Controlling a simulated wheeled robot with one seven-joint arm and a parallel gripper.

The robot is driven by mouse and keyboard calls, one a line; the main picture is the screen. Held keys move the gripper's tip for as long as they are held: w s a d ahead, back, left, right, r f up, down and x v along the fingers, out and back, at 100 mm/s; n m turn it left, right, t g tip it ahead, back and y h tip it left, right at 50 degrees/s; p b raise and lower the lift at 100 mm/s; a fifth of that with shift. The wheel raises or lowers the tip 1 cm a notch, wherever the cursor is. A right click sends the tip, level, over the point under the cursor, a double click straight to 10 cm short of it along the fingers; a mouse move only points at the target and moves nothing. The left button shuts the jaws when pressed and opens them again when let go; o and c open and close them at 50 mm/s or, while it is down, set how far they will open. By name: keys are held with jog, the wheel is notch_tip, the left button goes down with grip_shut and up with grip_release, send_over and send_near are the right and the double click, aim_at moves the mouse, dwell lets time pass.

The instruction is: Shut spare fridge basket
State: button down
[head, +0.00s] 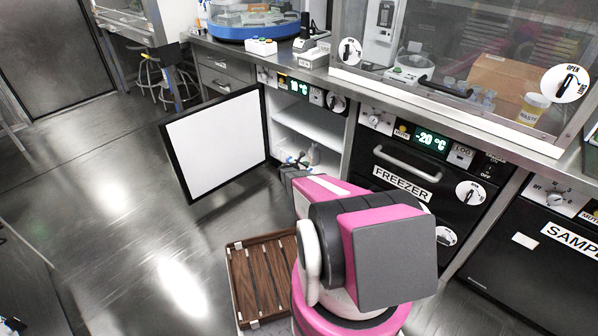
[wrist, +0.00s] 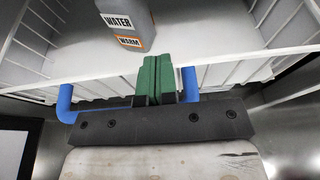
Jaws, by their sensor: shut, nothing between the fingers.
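The fridge basket (wrist: 225,72) is a white wire basket with a blue handle (wrist: 64,98), seen close up in the wrist view. A grey bottle labelled WATER and WARM (wrist: 128,22) stands in it. My gripper (wrist: 158,66) has its green fingers shut and empty, between the two arms of the blue handle, at the basket's front rim. I cannot tell whether they touch it. In the head view the open fridge (head: 308,118) shows a 10 °C display.
The fridge door (head: 215,142) stands wide open to the left. A black freezer (head: 400,165) reading -20 °C is right of the fridge. A brown slatted tray (head: 262,278) lies beside my arm at the bottom.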

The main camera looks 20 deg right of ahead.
jog(key=w+d, duration=0.1)
jog(key=d, duration=0.1)
jog(key=w+d, duration=0.2)
jog(key=d, duration=0.1)
jog(key=w+d, duration=0.1)
jog(key=d, duration=0.2)
jog(key=shift+w, duration=0.3)
jog(key=v, duration=1)
jog(key=s+a+r+m+g+y, duration=0.2)
jog(key=s+a+r+m+g, duration=0.1)
jog(key=s+r+m, duration=0.4)
jog(key=s+a+r+m+g+y, duration=0.15)
jog(key=s+a+r+m, duration=0.3)
jog(key=s+r, duration=0.45)
jog(key=s+a+r+m+g+y, duration=0.1)
jog(key=s+a+r+m+y, duration=0.2)
jog(key=s, duration=0.4)
jog(key=s+a+r+m+g+y, duration=0.1)
jog(key=s+a+r+m+y, duration=0.2)
jog(key=s+a+r+m, duration=0.2)
jog(key=s+a+r+m+g+y, duration=0.1)
jog(key=s+a+r+m+y, duration=0.2)
jog(key=s+a+r, duration=0.3)
jog(key=s+a+m, duration=0.1)
jog(key=s+a, duration=0.2)
jog(key=s, duration=0.2)
jog(key=shift+w+r+m, duration=0.1)
jog(key=shift+w+m, duration=0.05)
jog(key=shift+m, duration=0.1)
